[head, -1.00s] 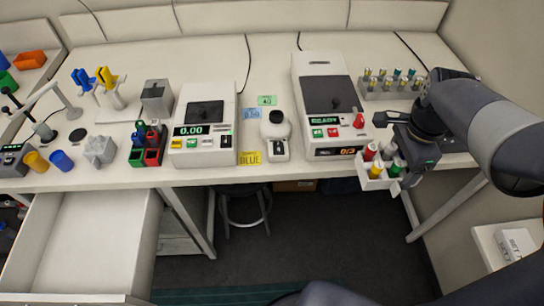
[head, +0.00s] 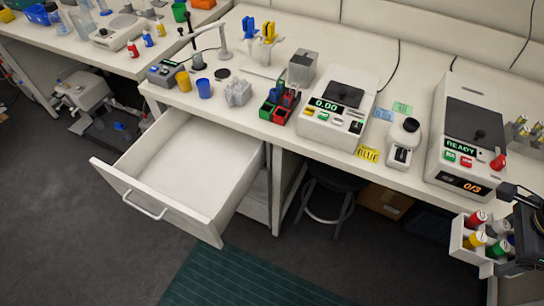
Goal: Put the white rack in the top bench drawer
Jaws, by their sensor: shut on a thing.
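The white rack (head: 460,242) is at the lower right of the head view, in front of the bench's front edge. It holds several small tubes with red, grey, yellow and green caps. My gripper (head: 508,262) is shut on the white rack at its right side; the fingertips are partly hidden and cut by the frame edge. The top bench drawer (head: 190,165) is pulled out at the left, and its visible inside is empty. The rack is well to the right of the drawer and apart from it.
On the bench (head: 335,150) stand a balance (head: 338,105), a machine reading READY (head: 467,130), a red and green rack (head: 280,105) and yellow and blue cups (head: 204,88). A stool (head: 330,190) is under the bench. A green mat (head: 250,280) lies on the floor before the drawer.

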